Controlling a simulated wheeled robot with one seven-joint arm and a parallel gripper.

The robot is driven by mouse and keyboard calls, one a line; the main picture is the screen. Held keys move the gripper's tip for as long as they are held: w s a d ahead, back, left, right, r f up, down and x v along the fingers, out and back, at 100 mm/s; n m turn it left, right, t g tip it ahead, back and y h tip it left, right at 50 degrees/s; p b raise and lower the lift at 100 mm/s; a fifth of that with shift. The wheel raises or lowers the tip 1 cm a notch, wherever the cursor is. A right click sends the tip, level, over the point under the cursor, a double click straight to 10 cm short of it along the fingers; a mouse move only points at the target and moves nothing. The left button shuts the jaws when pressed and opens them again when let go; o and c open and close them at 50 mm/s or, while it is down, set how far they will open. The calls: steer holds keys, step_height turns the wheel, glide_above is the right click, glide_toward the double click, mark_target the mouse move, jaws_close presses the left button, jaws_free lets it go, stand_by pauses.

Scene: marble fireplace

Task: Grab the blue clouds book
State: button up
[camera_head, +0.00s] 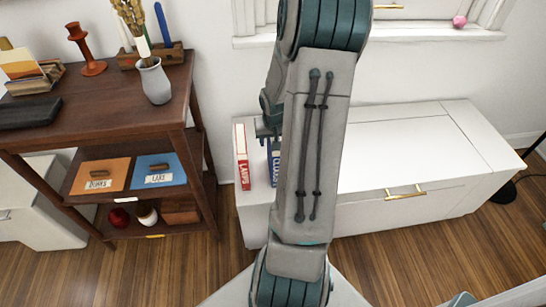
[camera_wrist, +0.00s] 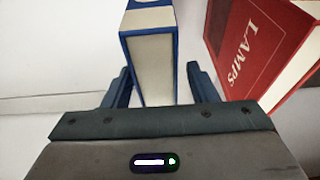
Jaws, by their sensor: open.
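The blue clouds book (camera_head: 274,165) stands upright on the white cabinet, partly hidden behind my arm in the head view. In the wrist view the blue book (camera_wrist: 150,70) shows blue cover edges around pale pages. My gripper (camera_wrist: 158,86) is open, with one dark finger on each side of the book's near end. A gap shows between the book and the right finger; the left finger is close to the cover, and I cannot tell if it touches. In the head view my gripper (camera_head: 266,130) is mostly hidden by my arm, at the book's top.
A red lamps book (camera_head: 242,158) stands left of the blue one; in the wrist view the red book (camera_wrist: 250,50) is close beside the right finger. The white cabinet top (camera_head: 400,140) is clear to the right. A wooden shelf unit (camera_head: 110,110) stands at left.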

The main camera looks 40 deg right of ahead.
steer(key=shift+f, duration=0.2)
stand_by(0.6)
jaws_close()
